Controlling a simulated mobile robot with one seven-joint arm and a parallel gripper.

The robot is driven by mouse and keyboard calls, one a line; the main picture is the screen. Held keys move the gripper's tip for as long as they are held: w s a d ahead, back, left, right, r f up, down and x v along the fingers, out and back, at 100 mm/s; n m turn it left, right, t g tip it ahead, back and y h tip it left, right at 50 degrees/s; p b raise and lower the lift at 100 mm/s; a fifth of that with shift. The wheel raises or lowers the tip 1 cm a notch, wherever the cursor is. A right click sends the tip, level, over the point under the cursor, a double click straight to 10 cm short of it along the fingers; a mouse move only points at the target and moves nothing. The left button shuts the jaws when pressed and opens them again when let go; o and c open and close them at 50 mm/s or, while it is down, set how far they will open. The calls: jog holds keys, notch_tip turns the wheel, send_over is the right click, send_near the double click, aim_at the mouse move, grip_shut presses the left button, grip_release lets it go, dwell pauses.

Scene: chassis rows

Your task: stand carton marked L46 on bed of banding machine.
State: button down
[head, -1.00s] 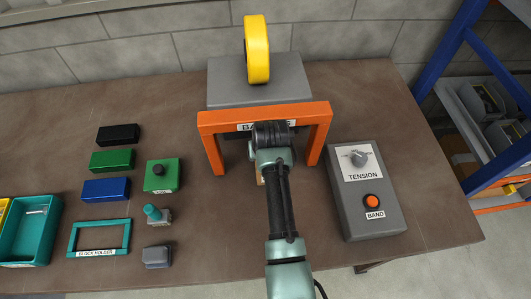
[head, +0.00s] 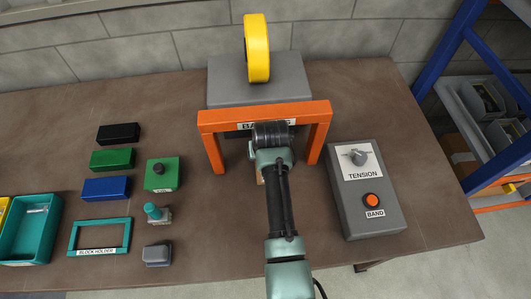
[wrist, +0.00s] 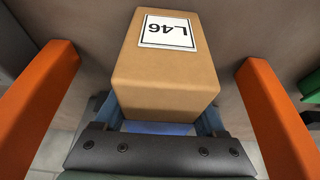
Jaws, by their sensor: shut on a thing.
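The brown carton marked L46 (wrist: 162,75) is between the fingers of my gripper (wrist: 165,118) in the wrist view, its label facing the camera. My gripper is shut on it. In the head view only a sliver of the carton (head: 260,176) shows beside my wrist; my arm hides the rest and the fingers. The banding machine has an orange arch (head: 222,120), a grey block (head: 225,85) behind it and a yellow roll (head: 257,48) on top. In the wrist view the carton lies between the two orange posts (wrist: 35,105). I cannot tell whether its underside touches anything.
A grey control box (head: 352,215) with a tension knob and an orange button stands right of the arch. Left are black, green and blue blocks (head: 106,188), a green button box (head: 162,175), a teal block holder (head: 128,238) and a teal bin (head: 28,230).

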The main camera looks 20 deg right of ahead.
jog(key=shift+f, duration=0.1)
grip_release()
jog(key=shift+s+r, duration=0.15)
jog(key=shift+r, duration=0.3)
jog(key=s+a, duration=0.1)
jog(key=s, duration=0.3)
jog(key=s+a, duration=0.1)
jog(key=s, duration=0.2)
jog(key=s+a+b, duration=0.1)
jog(key=s, duration=0.3)
jog(key=shift+s+a+r, duration=0.15)
jog(key=shift+s+a, duration=0.05)
jog(key=shift+s, duration=0.15)
